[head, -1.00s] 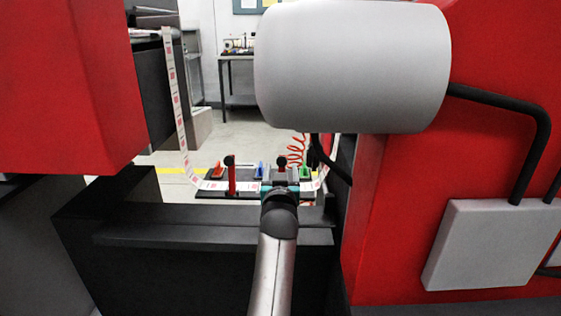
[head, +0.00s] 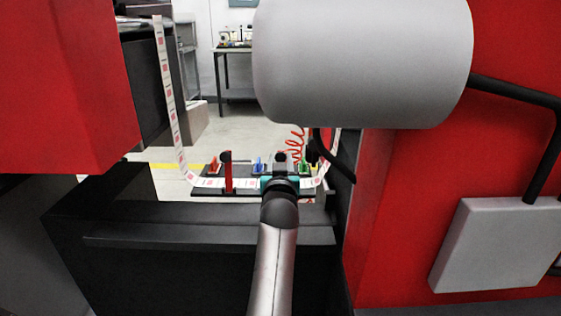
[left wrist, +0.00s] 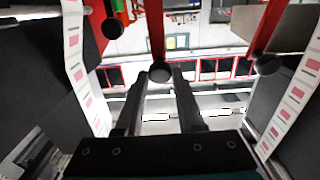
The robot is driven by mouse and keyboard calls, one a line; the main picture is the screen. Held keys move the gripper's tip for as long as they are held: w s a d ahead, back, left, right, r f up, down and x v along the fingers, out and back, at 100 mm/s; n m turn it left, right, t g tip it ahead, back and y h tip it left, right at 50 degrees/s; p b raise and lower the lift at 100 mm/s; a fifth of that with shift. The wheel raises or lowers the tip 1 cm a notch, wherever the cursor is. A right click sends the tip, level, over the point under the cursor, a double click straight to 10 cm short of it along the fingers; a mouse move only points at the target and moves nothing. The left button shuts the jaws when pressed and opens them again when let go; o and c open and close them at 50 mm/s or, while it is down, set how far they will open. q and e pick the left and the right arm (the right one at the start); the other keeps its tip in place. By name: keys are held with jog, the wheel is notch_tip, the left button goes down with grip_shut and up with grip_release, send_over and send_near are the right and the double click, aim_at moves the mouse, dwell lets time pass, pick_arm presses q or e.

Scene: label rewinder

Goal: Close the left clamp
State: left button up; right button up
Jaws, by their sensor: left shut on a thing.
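The left clamp's red lever (head: 228,178) stands upright with a black knob, left of my left gripper and apart from it. It appears to be the red lever with a black knob at the right of the left wrist view (left wrist: 262,32). My left gripper (head: 281,165) is at the other clamp, to the right on the same dark plate (head: 240,194). That clamp's black knob (head: 281,157) shows just above the gripper. In the left wrist view this knob (left wrist: 160,72) is at the fingertips, which are shut on it. My right gripper is not in view.
A printed label strip (head: 168,90) hangs down and runs across the plate. Blue (head: 257,166) and green (head: 303,167) parts sit behind it. A large grey roller (head: 360,65) overhangs from above. Red machine panels (head: 65,90) flank the opening.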

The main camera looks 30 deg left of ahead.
pick_arm(q)
grip_shut()
dwell(0.8)
